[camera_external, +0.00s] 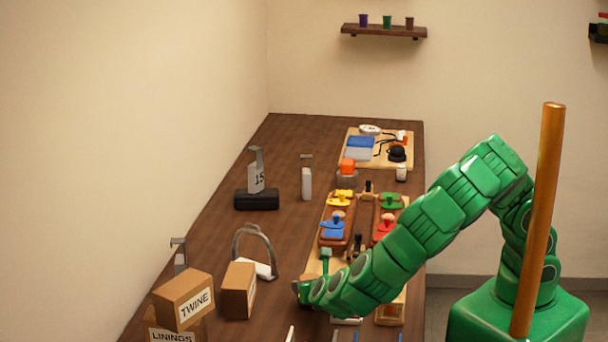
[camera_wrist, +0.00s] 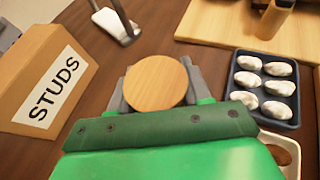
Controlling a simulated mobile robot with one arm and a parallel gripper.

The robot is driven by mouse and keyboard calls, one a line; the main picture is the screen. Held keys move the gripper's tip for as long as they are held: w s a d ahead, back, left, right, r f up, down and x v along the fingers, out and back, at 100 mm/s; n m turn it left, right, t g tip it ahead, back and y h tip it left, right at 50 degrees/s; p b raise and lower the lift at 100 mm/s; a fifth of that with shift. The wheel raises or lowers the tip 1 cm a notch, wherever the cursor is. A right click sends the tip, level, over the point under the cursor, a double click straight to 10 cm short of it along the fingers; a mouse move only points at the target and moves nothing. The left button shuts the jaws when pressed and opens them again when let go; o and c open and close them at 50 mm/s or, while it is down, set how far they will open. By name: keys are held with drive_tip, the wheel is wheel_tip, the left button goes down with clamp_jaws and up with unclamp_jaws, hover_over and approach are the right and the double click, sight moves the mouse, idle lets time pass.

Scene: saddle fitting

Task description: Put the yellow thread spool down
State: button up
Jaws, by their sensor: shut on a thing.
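My gripper (camera_wrist: 157,84) is shut on the yellow thread spool (camera_wrist: 156,79). In the wrist view only its round, pale wooden end shows between the fingers; any yellow thread is hidden. In the external view, my gripper (camera_external: 304,291) is low over the near part of the dark wooden table (camera_external: 287,213), right of the cardboard boxes. The spool is mostly hidden there by the gripper. I cannot tell whether it touches the table.
A STUDS box (camera_wrist: 45,88) stands left of my gripper, and a dark tray of white lumps (camera_wrist: 263,84) lies right. Beyond are a metal stirrup (camera_external: 239,243) and a wooden board (camera_external: 313,266). A TWINE box (camera_external: 184,299) is further left. Bare table shows around the spool.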

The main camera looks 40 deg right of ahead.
drive_tip(key=shift+f, duration=0.15)
drive_tip(key=o, duration=1.1)
drive_tip(key=shift+c, duration=0.2)
drive_tip(key=shift+r, duration=0.2)
drive_tip(key=shift+v, duration=2)
